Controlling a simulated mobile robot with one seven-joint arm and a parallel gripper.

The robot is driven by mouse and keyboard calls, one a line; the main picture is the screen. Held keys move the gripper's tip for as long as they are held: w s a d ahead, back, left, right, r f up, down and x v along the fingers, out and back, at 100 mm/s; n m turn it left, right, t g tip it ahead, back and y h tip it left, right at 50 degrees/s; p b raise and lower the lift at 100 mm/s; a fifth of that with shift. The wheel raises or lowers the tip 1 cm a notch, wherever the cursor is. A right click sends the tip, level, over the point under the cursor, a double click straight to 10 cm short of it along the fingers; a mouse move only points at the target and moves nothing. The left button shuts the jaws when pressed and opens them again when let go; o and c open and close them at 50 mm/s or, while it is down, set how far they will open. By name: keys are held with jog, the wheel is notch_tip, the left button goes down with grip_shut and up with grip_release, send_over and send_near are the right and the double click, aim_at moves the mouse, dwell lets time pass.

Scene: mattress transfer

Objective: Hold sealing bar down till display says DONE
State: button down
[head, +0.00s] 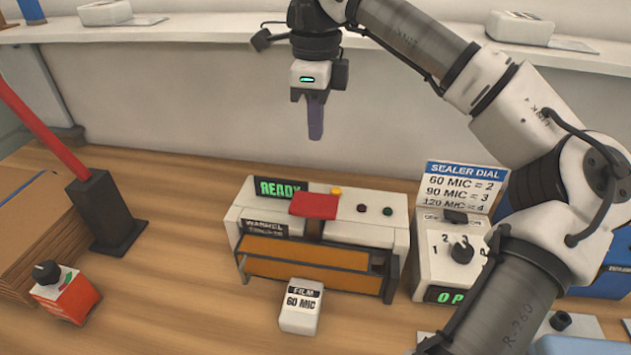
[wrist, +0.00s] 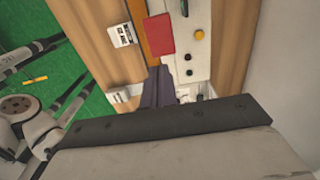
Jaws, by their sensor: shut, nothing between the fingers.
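The sealer (head: 390,228) is a white machine on the wooden bench, with an orange front strip. Its display (head: 282,188) reads READY in green. The sealing bar has a red press pad (head: 314,205) on top, raised at the end of a dark arm; the pad also shows in the wrist view (wrist: 160,33). My gripper (head: 315,136) is shut and empty, pointing down in the air above and behind the sealer, apart from the pad. Its dark fingers show in the wrist view (wrist: 157,88).
A white film block (head: 300,307) marked 60 MIC stands before the sealer. On the right is a dial box (head: 432,262) with a knob (head: 462,250) and a sign (head: 463,185) giving 60 MIC = 2. A red-and-white knob box (head: 66,295) and black post (head: 103,212) stand left.

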aim_at(315, 205)
jog(key=shift+s, duration=0.15)
notch_tip(315, 205, down, 14)
jog(key=p, duration=0.4)
dwell(0.4)
notch_tip(315, 205, down, 4)
jog(key=b, duration=0.4)
jog(key=shift+r, duration=0.2)
jog(key=shift+s+f, duration=0.15)
dwell(1.2)
jog(key=shift+a, duration=0.1)
